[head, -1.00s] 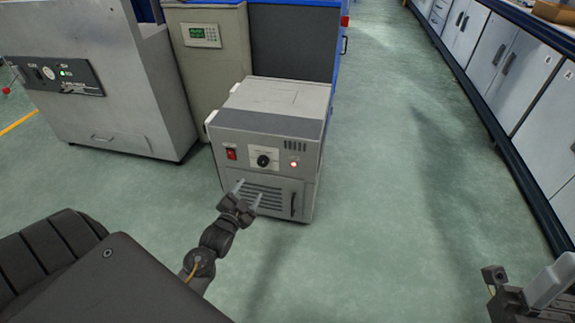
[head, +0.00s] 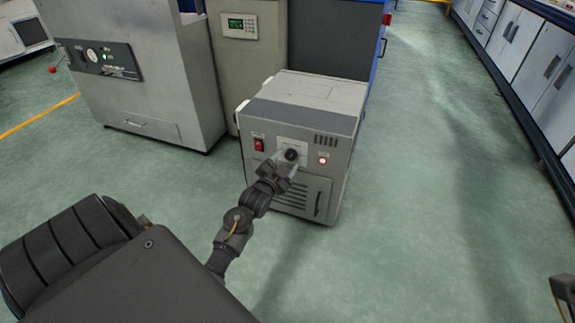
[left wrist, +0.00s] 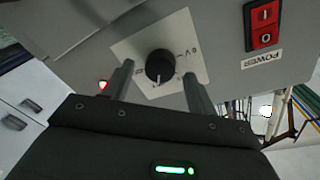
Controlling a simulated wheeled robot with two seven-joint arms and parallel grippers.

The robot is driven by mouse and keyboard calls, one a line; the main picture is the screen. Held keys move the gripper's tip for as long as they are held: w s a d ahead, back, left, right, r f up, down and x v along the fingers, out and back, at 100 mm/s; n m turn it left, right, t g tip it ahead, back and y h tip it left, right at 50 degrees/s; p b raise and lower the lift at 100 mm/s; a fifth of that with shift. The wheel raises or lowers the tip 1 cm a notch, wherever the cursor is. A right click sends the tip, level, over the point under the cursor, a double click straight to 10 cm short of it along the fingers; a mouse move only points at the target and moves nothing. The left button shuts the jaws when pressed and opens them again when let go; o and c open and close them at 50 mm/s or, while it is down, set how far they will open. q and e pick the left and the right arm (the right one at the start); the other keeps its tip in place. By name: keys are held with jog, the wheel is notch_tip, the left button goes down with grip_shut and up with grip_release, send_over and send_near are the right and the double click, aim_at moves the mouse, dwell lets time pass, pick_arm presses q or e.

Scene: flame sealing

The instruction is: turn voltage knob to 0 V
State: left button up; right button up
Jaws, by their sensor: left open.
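The black voltage knob (head: 291,155) sits on a white plate on the front of a grey box-shaped unit (head: 305,92). The right gripper is not clearly seen; only a bit of my right arm shows at the lower right edge of the head view.
A red power switch (head: 259,145) is left of the knob and a lit red lamp (head: 322,160) is right of it. A vented door with a handle (head: 317,205) is below. A larger grey machine (head: 150,80) stands left. The green floor (head: 420,200) to the right is clear.

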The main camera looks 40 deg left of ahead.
pick_arm(q)
jog(key=shift+w+a, duration=0.15)
jog(key=shift+w, duration=0.3)
